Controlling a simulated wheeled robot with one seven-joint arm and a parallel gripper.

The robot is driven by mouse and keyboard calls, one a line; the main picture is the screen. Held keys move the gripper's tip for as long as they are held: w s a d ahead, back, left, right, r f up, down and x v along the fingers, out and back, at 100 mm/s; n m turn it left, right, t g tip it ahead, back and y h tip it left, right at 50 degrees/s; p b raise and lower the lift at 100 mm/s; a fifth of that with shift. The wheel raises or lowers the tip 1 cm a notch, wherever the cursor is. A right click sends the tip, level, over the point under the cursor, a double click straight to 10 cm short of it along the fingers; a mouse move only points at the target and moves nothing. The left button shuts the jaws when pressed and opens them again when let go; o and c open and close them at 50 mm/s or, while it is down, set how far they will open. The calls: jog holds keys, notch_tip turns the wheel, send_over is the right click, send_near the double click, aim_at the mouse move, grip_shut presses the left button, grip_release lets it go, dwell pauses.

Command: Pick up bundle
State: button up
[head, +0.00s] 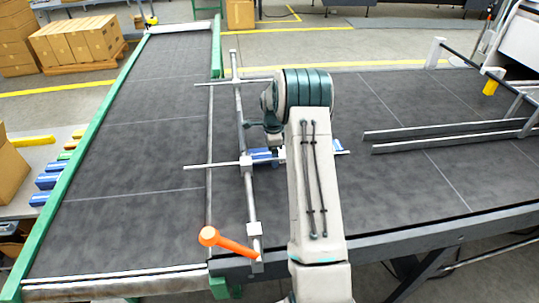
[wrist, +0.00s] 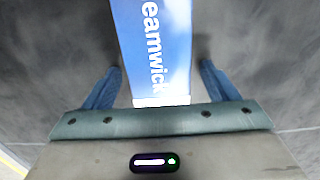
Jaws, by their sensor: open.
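The bundle (wrist: 152,45) is blue with white lettering that reads "eamwick" in the wrist view. It lies on the dark belt, running up out of the picture. My gripper (wrist: 161,66) is open, with one blue finger on each side of the bundle and a visible gap to both. Nothing is gripped. In the head view the bundle (head: 262,154) shows as a blue patch beside the crossing rods, mostly hidden behind my arm. The gripper itself is hidden there too.
A metal rail (head: 243,150) with thin cross rods and an orange handle (head: 209,237) stands just left of my arm. Two long bars (head: 440,135) lie to the right. A green-edged conveyor (head: 130,130) at left is clear. Cartons (head: 75,42) stand behind.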

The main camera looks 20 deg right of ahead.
jog(key=c, duration=1.2)
jog(key=shift+o, duration=0.3)
jog(key=shift+r, duration=0.1)
